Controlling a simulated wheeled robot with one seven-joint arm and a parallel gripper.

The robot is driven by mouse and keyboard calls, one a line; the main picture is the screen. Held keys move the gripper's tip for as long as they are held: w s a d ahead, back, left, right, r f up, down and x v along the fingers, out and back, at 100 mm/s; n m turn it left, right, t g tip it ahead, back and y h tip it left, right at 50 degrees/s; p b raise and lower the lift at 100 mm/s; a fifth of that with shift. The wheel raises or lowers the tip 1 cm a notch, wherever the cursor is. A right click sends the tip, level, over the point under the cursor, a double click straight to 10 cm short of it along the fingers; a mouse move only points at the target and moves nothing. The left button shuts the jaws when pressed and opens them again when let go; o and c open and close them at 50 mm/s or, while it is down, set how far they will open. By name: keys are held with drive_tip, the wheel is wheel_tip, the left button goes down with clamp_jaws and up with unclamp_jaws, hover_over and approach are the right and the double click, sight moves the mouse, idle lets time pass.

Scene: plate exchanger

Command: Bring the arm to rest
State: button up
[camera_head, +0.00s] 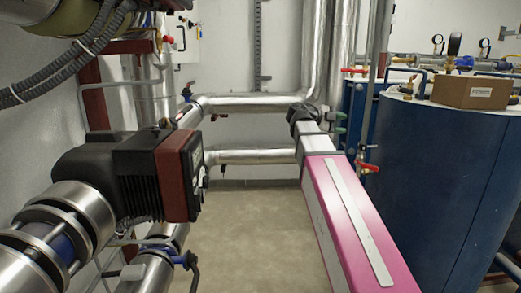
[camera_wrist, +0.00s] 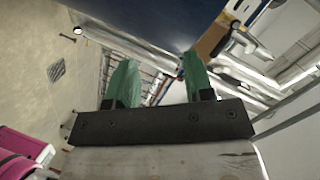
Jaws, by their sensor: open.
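My arm reaches forward from the bottom of the head view as a pink link with a white strip, ending in grey and black joints. My gripper (camera_wrist: 160,82) shows in the wrist view with two green fingers standing well apart and nothing between them. No object is held, and I see no contact between the fingers and the pipes or tank.
A blue tank (camera_head: 432,165) with a cardboard box (camera_head: 471,92) on top stands close on the right. A black and dark red pump (camera_head: 135,170) on silver pipes is at left. Silver pipes (camera_head: 250,103) cross behind the arm. A red-handled valve (camera_head: 368,167) is near. Floor (camera_head: 250,235) is clear between.

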wheel_tip(320, 180, down, 28)
drive_tip(key=s+a+n+y, duration=0.25)
drive_tip(key=n+y, duration=0.45)
drive_tip(key=n, duration=0.8)
drive_tip(key=s+a+f+n+y, duration=0.2)
drive_tip(key=s+f+n, duration=0.1)
drive_tip(key=f, duration=0.4)
drive_tip(key=s+a+f+n+g+y, duration=0.1)
drive_tip(key=s+a+f+n+y, duration=0.2)
drive_tip(key=f, duration=0.4)
drive_tip(key=s+a+f+n+g+y, duration=0.1)
drive_tip(key=s+a+f+n+y, duration=0.2)
drive_tip(key=s+f+n, duration=0.2)
wheel_tip(320, 180, down, 3)
drive_tip(key=shift+s+n, duration=0.15)
drive_tip(key=shift+n, duration=0.75)
